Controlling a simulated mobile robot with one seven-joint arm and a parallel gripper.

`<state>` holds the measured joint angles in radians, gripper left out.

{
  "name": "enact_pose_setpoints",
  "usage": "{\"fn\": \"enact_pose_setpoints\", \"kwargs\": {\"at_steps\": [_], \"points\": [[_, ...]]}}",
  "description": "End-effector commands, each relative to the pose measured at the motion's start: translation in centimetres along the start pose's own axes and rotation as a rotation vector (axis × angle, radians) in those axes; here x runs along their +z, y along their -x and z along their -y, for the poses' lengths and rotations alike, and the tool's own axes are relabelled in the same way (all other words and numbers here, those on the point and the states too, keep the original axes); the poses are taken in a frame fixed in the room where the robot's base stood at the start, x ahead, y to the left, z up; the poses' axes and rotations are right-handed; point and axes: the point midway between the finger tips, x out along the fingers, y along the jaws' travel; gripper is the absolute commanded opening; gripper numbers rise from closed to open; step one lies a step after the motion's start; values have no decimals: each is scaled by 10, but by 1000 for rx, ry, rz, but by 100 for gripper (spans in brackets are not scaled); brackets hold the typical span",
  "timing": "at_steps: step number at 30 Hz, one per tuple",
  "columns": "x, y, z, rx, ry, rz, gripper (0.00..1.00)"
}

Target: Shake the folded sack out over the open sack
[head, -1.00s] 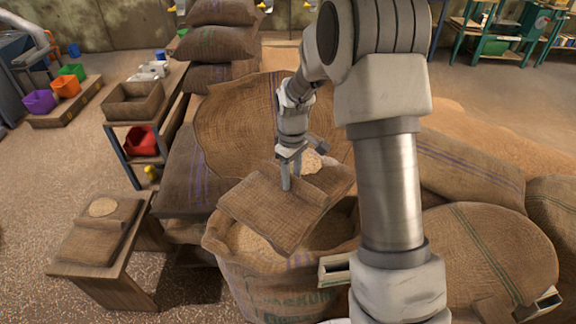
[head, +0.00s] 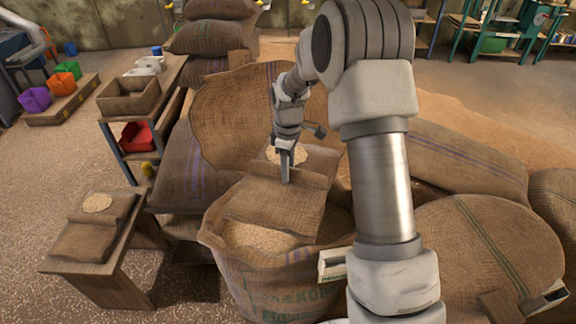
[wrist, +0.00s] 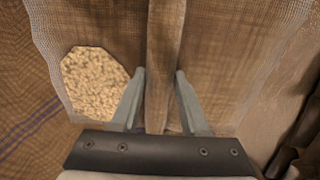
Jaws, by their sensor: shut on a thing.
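The folded sack (head: 277,208) is a flat brown burlap piece held above the open sack (head: 285,292). My gripper (head: 286,179) is shut on a raised fold of the folded sack. In the wrist view the fold runs between the two fingers of my gripper (wrist: 161,85). A patch of pale grain (wrist: 95,84) shows beside the fold, and it also shows behind the gripper in the head view. The open sack is upright with a rolled rim, and grain (head: 255,237) fills it near the top. The folded sack covers part of its mouth.
Another folded sack (head: 88,235) with a grain patch lies on a small wooden table (head: 60,266) at left. Full sacks (head: 490,250) lie close on the right, and stacked sacks (head: 212,40) stand behind. A shelf with a wooden box (head: 128,103) is at left.

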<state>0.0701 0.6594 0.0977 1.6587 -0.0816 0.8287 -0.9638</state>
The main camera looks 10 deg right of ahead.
Motion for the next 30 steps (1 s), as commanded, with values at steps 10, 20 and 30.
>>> {"fn": "enact_pose_setpoints", "kwargs": {"at_steps": [10, 20, 30], "points": [[0, -14, 1, -5, 0, 3, 0], [0, -12, 0, 1, 0, -1, 0], [-1, 4, -2, 10, -1, -6, 0]]}}
